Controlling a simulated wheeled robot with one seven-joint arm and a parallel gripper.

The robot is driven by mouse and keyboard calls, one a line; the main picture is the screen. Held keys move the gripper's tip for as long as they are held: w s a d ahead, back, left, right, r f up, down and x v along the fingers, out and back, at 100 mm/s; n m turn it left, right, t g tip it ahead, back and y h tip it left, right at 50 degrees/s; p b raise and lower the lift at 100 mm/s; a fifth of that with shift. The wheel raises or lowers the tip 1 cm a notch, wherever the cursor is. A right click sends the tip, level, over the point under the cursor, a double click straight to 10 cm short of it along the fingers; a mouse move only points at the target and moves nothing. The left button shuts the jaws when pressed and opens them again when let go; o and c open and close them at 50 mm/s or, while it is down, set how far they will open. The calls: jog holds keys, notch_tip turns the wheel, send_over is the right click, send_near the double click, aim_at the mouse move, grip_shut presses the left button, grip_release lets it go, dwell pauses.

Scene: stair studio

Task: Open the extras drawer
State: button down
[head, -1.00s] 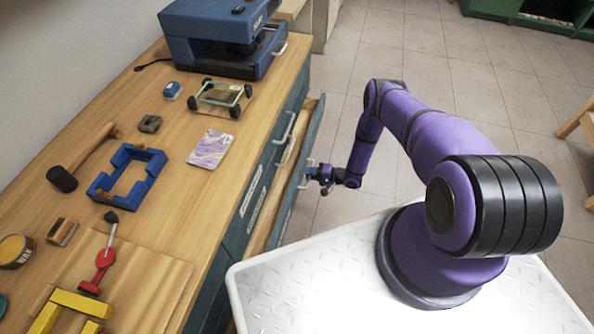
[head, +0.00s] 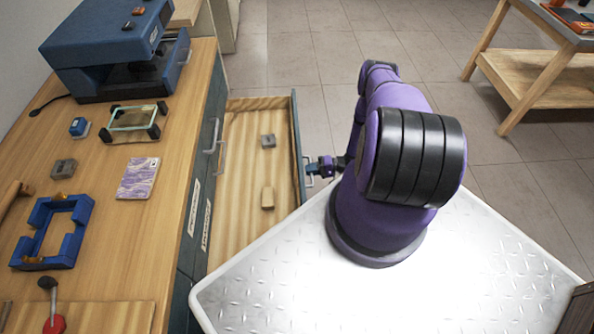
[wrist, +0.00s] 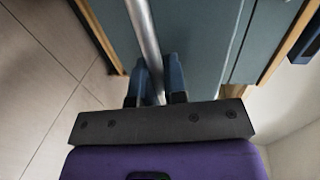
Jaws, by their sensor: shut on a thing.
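The pulled-out drawer (head: 240,215) stands well out from the blue workbench in the head view. Its wooden inside holds a small grey block (head: 268,141) and a small tan block (head: 267,197). My gripper (head: 318,170) is at the drawer's front, on its outer side. In the wrist view my gripper (wrist: 157,88) is shut on the drawer's metal bar handle (wrist: 146,38), with one finger on each side of it. The blue-grey drawer front (wrist: 190,40) lies behind the handle. I cannot read which label belongs to this drawer.
The bench top (head: 115,225) holds a blue machine (head: 110,50), a blue frame (head: 50,232), a patterned card (head: 138,178) and other small things. A wooden side table (head: 540,75) stands at the right. Tiled floor (head: 420,45) is open beyond my arm.

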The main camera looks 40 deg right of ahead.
jog(key=shift+f+v, duration=0.25)
jog(key=shift+v, duration=0.85)
jog(key=shift+d, duration=0.1)
jog(key=c, duration=1.2)
grip_release()
jog(key=v, duration=1)
jog(key=shift+s+d+r, duration=0.1)
jog(key=shift+s+d, duration=0.1)
jog(key=shift+d, duration=0.1)
